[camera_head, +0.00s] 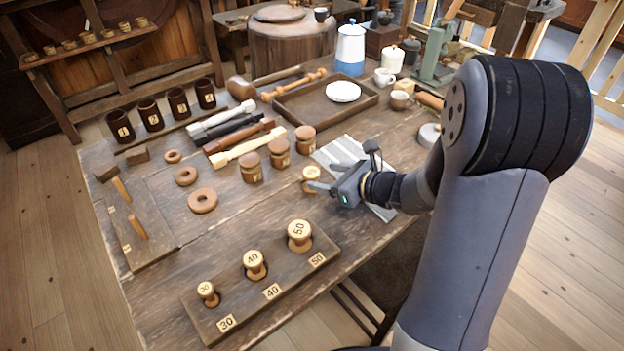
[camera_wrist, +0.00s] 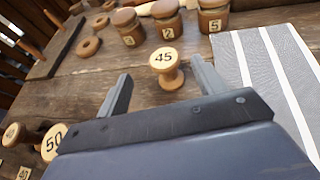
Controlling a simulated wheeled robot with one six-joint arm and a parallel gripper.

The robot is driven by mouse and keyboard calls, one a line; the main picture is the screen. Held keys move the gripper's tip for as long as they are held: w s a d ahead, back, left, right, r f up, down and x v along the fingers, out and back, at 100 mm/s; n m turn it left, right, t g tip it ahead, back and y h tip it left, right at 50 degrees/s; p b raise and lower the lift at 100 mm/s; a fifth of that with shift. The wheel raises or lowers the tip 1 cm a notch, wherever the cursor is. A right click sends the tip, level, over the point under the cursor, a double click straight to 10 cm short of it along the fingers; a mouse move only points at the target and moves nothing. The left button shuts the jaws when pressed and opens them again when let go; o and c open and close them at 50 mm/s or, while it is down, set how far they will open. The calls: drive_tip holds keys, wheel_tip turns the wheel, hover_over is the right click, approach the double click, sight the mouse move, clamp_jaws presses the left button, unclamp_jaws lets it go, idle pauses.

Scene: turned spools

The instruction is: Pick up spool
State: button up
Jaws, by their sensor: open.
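A light wooden spool marked 45 (camera_wrist: 165,66) stands upright on the table in the wrist view; it also shows in the head view (camera_head: 310,174), partly hidden behind a finger. My gripper (camera_wrist: 162,88) is open, with one finger on each side of the spool's near side; the right finger is close to it. Whether either finger touches it cannot be told. In the head view my gripper (camera_head: 325,180) reaches in from the right. Spools marked 30 (camera_head: 206,289), 40 (camera_head: 253,259) and 50 (camera_head: 299,231) stand in a labelled wooden rack (camera_head: 232,300).
Lidded wooden jars (camera_head: 279,152) stand just behind the spool. A grey striped mat (camera_head: 340,148) lies to the right under my gripper. Wooden rings (camera_head: 202,200) and a peg board (camera_head: 150,245) are on the left. Bare table lies between the rings and the rack.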

sight(306, 172)
drive_tip(key=x, duration=0.3)
drive_tip(key=shift+w+a+f, duration=0.1)
drive_tip(key=shift+d+f+x, duration=0.1)
drive_tip(key=shift+x, duration=1.2)
drive_tip(key=shift+d+f+x, duration=0.1)
drive_tip(key=shift+d+x, duration=0.05)
drive_tip(key=shift+x, duration=1.15)
drive_tip(key=shift+w, duration=0.1)
drive_tip(key=shift+c, duration=0.4)
drive_tip(key=c, duration=1)
